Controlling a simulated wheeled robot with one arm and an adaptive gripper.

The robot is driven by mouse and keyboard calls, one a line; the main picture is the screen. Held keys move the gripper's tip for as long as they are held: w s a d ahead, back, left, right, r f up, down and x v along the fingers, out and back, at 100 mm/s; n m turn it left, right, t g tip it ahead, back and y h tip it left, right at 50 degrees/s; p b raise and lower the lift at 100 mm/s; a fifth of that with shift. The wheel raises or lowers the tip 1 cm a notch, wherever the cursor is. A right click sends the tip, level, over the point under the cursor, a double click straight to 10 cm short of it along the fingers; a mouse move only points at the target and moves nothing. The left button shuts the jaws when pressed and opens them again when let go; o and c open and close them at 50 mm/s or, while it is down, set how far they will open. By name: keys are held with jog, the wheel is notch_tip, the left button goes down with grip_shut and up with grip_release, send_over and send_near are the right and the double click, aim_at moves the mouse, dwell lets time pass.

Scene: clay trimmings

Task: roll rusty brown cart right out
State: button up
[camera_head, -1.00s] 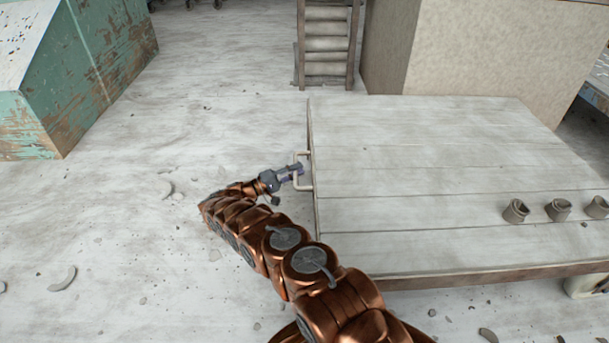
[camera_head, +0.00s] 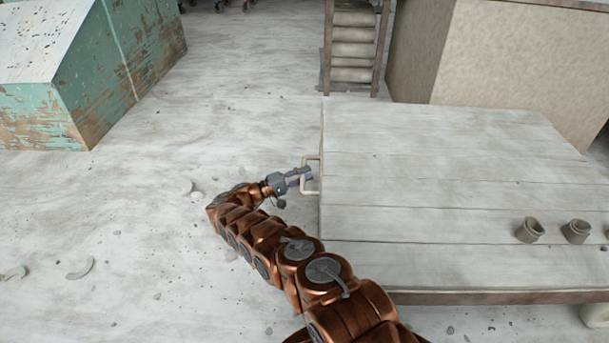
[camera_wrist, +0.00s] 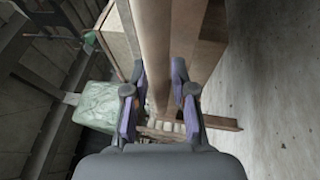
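The cart I take to be the one meant has a pale, dusty plank top (camera_head: 430,160) and a brown lower edge, and fills the right of the head view. A pale bracket-shaped handle (camera_head: 306,186) sticks out from its left side. My gripper (camera_head: 306,174) is at this handle, its fingers reaching into the loop. In the wrist view my gripper (camera_wrist: 158,95) has its two purple fingers apart, with a brown upright strip (camera_wrist: 152,30) seen between them. I cannot tell whether they press on the handle.
Cup-like pots (camera_head: 530,231) stand on the cart top. A rack (camera_head: 353,48) and a large beige block (camera_head: 500,50) stand behind it. A worn green block (camera_head: 95,75) is at upper left. The floor (camera_head: 130,200) left of the cart is open, with small curved scraps (camera_head: 82,268).

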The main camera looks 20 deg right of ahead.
jog(key=shift+o, duration=1.1)
jog(key=shift+a, duration=0.1)
jog(key=shift+r, duration=0.15)
